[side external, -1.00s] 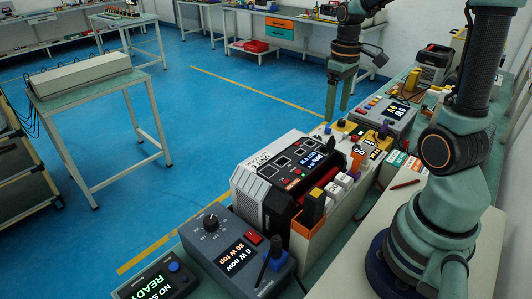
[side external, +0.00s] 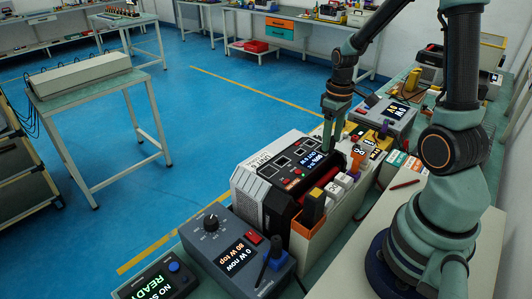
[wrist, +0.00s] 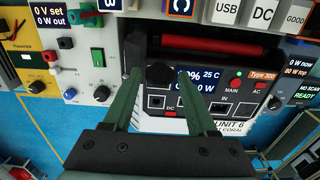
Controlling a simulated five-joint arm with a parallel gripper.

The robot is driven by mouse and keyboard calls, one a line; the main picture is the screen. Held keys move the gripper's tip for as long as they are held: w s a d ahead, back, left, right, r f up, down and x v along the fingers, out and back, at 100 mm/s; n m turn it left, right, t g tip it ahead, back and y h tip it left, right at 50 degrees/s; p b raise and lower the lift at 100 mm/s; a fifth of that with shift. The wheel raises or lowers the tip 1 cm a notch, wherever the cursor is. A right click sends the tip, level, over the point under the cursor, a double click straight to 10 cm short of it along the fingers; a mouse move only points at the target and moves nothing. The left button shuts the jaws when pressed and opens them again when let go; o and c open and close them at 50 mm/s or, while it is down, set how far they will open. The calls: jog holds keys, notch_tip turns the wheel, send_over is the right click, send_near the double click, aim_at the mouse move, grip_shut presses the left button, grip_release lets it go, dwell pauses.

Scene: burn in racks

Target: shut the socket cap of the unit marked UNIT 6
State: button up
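The unit marked UNIT 6 (side external: 262,156) is a black and light grey box with a lit screen, buttons and several sockets on its panel. In the wrist view its panel (wrist: 231,110) fills the middle, with the UNIT 6 label low at right. A dark rounded piece (wrist: 160,75), which looks like the socket cap, shows between my fingertips and covers part of the screen edge. I cannot tell whether it touches a finger. My gripper (side external: 328,145) points down at the unit's far end; in the wrist view my gripper (wrist: 161,80) has its fingers apart.
A bin of labelled blocks (side external: 322,228) stands right beside the unit. A grey meter box with a knob (side external: 226,250) is in front. The blue floor lies beyond the bench edge.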

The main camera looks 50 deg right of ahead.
grip_shut()
jog(key=shift+w+g+y, duration=0.3)
jog(key=shift+w+g, duration=0.05)
jog(key=shift+g, duration=0.25)
jog(key=o, duration=0.5)
grip_release()
notch_tip(320, 180, up, 12)
jog(key=w, duration=0.1)
jog(key=shift+d, duration=0.3)
